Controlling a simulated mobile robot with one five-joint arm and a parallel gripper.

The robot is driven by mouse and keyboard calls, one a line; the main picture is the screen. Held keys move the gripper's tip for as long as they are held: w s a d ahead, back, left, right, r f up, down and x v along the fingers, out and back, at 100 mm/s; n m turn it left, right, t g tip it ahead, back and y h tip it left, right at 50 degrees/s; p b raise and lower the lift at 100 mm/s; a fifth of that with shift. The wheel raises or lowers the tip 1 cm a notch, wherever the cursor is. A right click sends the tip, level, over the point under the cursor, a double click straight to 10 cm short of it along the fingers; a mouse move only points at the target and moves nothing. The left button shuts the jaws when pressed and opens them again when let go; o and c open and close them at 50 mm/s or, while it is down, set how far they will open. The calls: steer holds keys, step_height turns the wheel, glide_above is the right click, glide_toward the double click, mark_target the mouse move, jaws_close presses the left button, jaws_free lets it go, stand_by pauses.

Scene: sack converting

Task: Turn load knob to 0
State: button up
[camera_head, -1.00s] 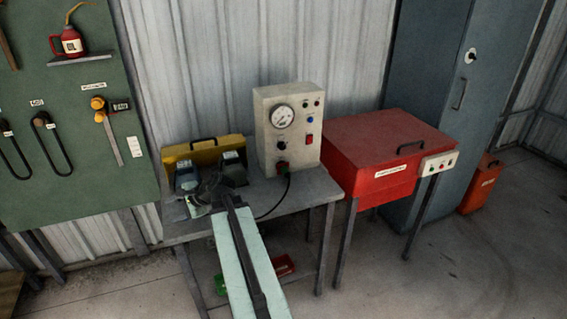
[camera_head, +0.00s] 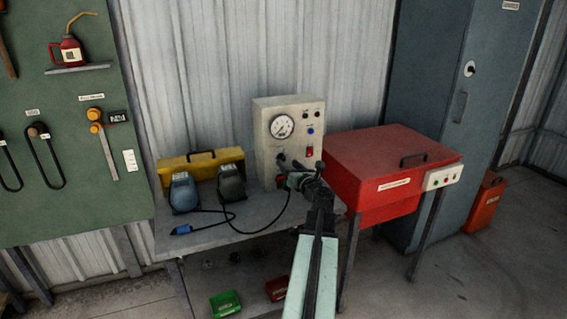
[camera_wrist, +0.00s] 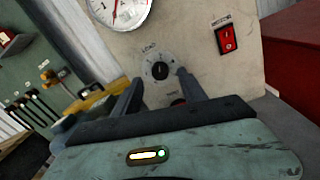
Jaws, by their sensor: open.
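The load knob (camera_wrist: 160,71) is a small black knob on a pale round dial, under the word LOAD on the front of the beige control box (camera_head: 262,140). In the wrist view it shows between and beyond my fingertips. Its exact pointer setting is too small to read. My gripper (camera_wrist: 157,84) is open and empty, its two dark fingers spread just short of the panel. In the head view my gripper (camera_head: 296,170) is in front of the lower part of the box and hides part of the panel there.
A gauge (camera_head: 282,126) sits above the knob and a red switch (camera_wrist: 227,39) to its right. A partly hidden red button (camera_wrist: 179,102) is below. Two dark devices (camera_head: 184,192), a yellow case (camera_head: 203,160) and a cable share the bench. A red cabinet (camera_head: 388,160) stands at right.

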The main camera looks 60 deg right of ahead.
mark_target(282, 158)
steer(key=x, duration=0.4)
jaws_close()
steer(key=shift+a, duration=0.15)
steer(key=shift+n, duration=0.3)
